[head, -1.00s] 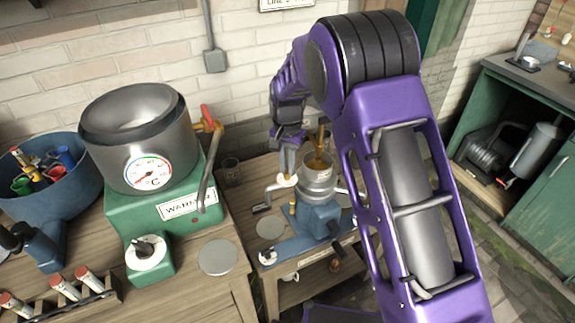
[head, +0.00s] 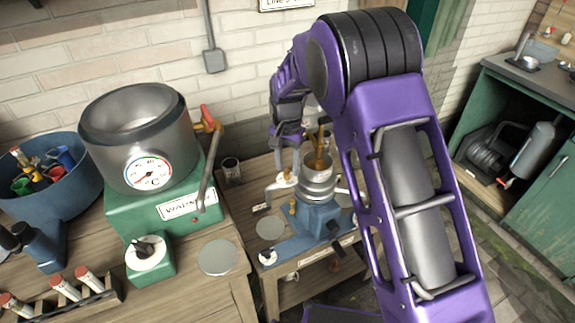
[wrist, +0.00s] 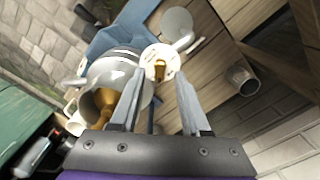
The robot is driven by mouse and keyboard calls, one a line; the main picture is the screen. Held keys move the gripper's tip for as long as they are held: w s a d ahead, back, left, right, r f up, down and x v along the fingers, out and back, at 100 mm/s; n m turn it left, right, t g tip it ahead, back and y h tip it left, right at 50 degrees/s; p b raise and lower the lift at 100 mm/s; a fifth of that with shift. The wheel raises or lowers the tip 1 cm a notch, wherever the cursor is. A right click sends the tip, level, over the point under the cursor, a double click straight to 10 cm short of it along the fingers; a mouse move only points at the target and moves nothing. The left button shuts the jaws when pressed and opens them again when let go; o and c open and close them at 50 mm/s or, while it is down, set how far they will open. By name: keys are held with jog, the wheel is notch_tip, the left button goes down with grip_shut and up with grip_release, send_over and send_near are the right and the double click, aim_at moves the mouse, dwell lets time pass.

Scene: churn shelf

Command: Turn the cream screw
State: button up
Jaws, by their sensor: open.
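The separator has a blue base (head: 310,218) and a grey metal bowl (head: 318,183); the bowl also shows in the wrist view (wrist: 118,70). A small brass piece, which looks like the cream screw (wrist: 159,70), sits on a round cream-coloured part beside the bowl. My gripper (wrist: 160,82) is open, with its two fingers on either side of this part in the picture. I cannot tell whether they touch it. In the head view my gripper (head: 286,165) is above the cream-coloured part, which is small and partly hidden there.
A green heater (head: 165,210) with a large metal pot (head: 140,140) is on the left bench. A grey disc (head: 270,228) rests near the separator's blue base. The brick wall is close behind.

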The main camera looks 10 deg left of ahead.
aim_at(288, 170)
notch_tip(288, 170, up, 17)
jog(key=p, duration=0.1)
jog(key=shift+f, duration=0.1)
dwell(0.3)
